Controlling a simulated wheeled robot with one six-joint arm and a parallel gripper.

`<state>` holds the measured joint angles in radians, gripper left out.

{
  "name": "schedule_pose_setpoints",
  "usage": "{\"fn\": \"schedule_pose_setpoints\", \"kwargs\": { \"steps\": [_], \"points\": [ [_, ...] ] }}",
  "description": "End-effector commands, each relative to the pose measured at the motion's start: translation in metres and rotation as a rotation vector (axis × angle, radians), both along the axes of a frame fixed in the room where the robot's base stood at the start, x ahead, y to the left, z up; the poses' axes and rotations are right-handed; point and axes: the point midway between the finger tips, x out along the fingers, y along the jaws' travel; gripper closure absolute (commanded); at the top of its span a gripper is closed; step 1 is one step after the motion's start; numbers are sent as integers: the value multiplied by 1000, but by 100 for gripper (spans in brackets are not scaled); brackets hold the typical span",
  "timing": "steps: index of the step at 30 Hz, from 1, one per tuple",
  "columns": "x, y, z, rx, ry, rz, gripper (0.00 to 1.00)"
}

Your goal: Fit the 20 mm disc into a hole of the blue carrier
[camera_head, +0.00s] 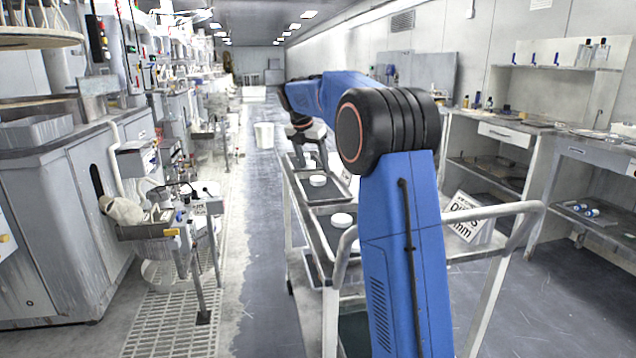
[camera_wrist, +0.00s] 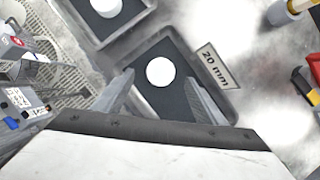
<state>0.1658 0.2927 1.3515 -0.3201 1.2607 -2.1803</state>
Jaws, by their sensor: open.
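In the wrist view a round white disc (camera_wrist: 160,71) lies on the dark floor of a tray (camera_wrist: 150,43) beside a label reading "20 mm" (camera_wrist: 215,67). My gripper (camera_wrist: 159,77) is open and empty. Its two fingers show on either side of the disc in the picture. I cannot tell how high the fingertips are above the tray. In the head view my gripper (camera_head: 311,153) is over the far end of a cart with trays, partly hidden by my arm. I see no blue carrier in either view.
A second tray with a white disc (camera_wrist: 106,5) adjoins at upper left in the wrist view. In the head view, white discs (camera_head: 318,180) and (camera_head: 342,219) lie in nearer trays. A cart handrail (camera_head: 480,211) stands in front; machines (camera_head: 75,200) line the left, benches (camera_head: 510,131) the right.

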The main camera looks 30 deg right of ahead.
Motion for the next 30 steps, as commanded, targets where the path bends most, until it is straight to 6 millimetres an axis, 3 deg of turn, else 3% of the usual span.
{"fn": "schedule_pose_setpoints", "kwargs": {
  "steps": [5, 15, 23, 29, 30],
  "points": [
    [1, -2, -7, 0, 0, 0, 35],
    [6, -16, -47, 0, 2, -2, 35],
    [7, -17, -51, 0, 0, -1, 35],
    [7, -17, -50, 0, 0, 0, 80],
    [7, -17, -50, 0, 0, 0, 82]
  ]
}}
